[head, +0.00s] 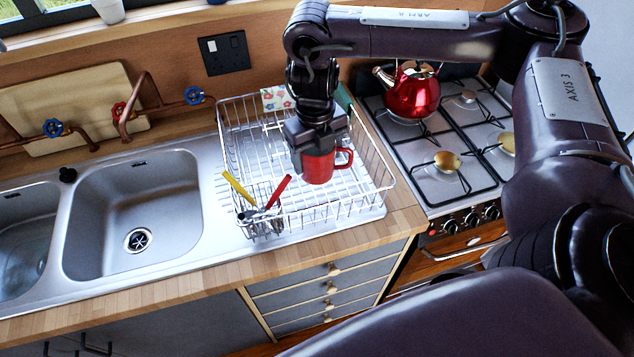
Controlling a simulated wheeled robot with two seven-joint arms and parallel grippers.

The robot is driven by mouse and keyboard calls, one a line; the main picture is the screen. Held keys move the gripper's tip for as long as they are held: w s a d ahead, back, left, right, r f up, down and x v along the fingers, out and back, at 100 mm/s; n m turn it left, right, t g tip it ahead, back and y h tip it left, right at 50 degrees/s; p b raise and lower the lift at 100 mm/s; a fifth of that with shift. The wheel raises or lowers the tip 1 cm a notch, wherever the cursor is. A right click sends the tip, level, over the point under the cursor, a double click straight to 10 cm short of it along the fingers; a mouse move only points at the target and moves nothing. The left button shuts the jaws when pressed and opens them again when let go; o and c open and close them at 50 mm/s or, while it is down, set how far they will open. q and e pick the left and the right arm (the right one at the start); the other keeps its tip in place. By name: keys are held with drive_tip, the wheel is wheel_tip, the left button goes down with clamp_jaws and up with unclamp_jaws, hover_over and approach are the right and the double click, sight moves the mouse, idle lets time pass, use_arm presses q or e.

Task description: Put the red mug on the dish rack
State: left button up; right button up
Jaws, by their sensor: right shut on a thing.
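The red mug (319,168) is held by my right gripper (316,146), which points down and is shut on the mug's upper part. The mug looks upright, with its handle to the right. It is over the inside of the white wire dish rack (375,190); I cannot tell whether its base touches the rack floor. The rack stands on the counter right of the sinks. My left gripper is not in view.
A cutlery holder (262,222) with yellow and red handled utensils sits at the rack's front left. A patterned cloth (275,99) hangs at the rack's back. A red kettle (410,93) stands on the stove to the right. Sink basins (135,215) lie left.

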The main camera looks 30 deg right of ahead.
wheel_tip(320, 180, down, 5)
drive_tip(key=shift+r, duration=0.1)
wheel_tip(320, 180, down, 3)
drive_tip(key=shift+f+p, duration=0.1)
drive_tip(key=shift+p, duration=0.2)
drive_tip(key=shift+w+f, duration=0.1)
drive_tip(key=shift+f, duration=0.45)
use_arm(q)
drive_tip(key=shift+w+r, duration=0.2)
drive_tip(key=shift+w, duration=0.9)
use_arm(e)
drive_tip(key=o, duration=0.7)
drive_tip(key=shift+f, duration=0.15)
drive_tip(key=o, duration=0.5)
drive_tip(key=shift+c, duration=0.2)
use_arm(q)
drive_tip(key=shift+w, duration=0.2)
